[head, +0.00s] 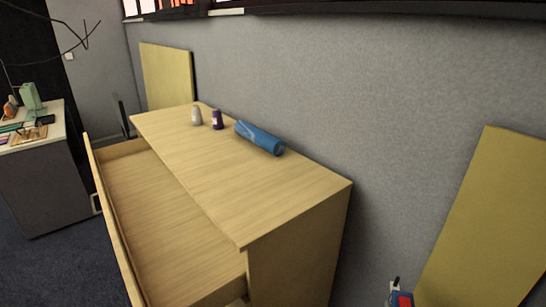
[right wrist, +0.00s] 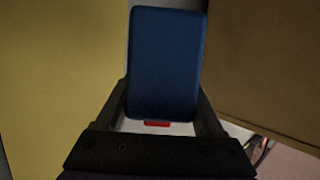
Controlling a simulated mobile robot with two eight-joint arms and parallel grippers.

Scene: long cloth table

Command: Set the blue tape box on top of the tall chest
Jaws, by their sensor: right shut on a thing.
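The tall chest (head: 299,207) stands against the grey wall in the head view, with light wood sides and a flat top. Its long drawer (head: 110,226) is pulled open on the left side. In the right wrist view the blue tape box (right wrist: 165,62) is upright between the fingers of my right gripper (right wrist: 165,98), which is shut on it. A red and white patch shows at the box's lower end. In the head view a small blue and red piece (head: 401,298) shows at the bottom edge, low and right of the chest, mostly cut off. My left gripper is not in view.
A blue roll (head: 260,138), a purple spool (head: 217,120) and a pale spool (head: 196,116) stand or lie toward the back of the chest top; its near part is clear. Yellow boards (head: 486,225) lean on the wall. A cluttered desk (head: 45,185) is far left.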

